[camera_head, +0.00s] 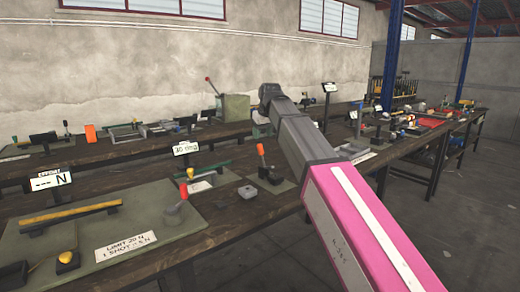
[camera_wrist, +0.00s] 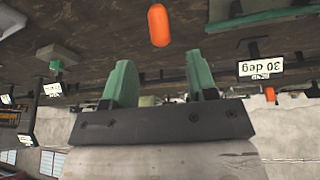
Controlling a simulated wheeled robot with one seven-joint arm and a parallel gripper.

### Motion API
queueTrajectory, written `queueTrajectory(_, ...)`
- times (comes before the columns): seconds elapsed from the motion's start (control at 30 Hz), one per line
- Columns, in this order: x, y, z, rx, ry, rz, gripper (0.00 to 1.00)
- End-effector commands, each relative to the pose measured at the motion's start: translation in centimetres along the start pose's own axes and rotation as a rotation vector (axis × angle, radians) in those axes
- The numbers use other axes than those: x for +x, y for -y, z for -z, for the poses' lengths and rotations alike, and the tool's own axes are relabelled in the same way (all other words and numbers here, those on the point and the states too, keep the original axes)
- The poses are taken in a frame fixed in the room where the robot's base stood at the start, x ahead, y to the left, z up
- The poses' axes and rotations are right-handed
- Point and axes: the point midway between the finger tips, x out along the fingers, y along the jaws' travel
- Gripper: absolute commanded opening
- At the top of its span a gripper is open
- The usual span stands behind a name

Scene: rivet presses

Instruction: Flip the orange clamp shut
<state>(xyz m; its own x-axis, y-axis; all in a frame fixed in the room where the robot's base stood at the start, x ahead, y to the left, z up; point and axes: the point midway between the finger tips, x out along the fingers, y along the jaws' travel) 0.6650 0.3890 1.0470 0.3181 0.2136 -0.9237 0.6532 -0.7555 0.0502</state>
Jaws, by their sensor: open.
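The orange clamp (camera_head: 261,155) stands on a dark green plate on the near bench in the head view. Its orange handle points up, tilted slightly, above a dark base. In the upside-down wrist view, an orange rounded handle (camera_wrist: 158,25), apparently the clamp's, shows beyond the fingers and between their lines. My gripper (camera_wrist: 159,62) has two green fingers spread apart with nothing between them. The handle is clear of the fingers.
A "30 deg" sign (camera_head: 186,149) stands left of the clamp. A green board with a yellow bar (camera_head: 72,215) is at the left. Another orange piece (camera_head: 91,134) stands on the back bench. Open floor lies at right.

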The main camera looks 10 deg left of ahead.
Motion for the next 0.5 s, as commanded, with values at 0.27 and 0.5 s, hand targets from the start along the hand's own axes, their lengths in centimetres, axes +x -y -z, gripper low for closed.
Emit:
queueTrajectory(0.27, 4.9, 0.0, 0.0, -0.001, 0.000, 0.001, 0.52)
queueTrajectory(0.5, 7.6, 0.0, 0.0, -0.001, -0.001, 0.001, 0.52)
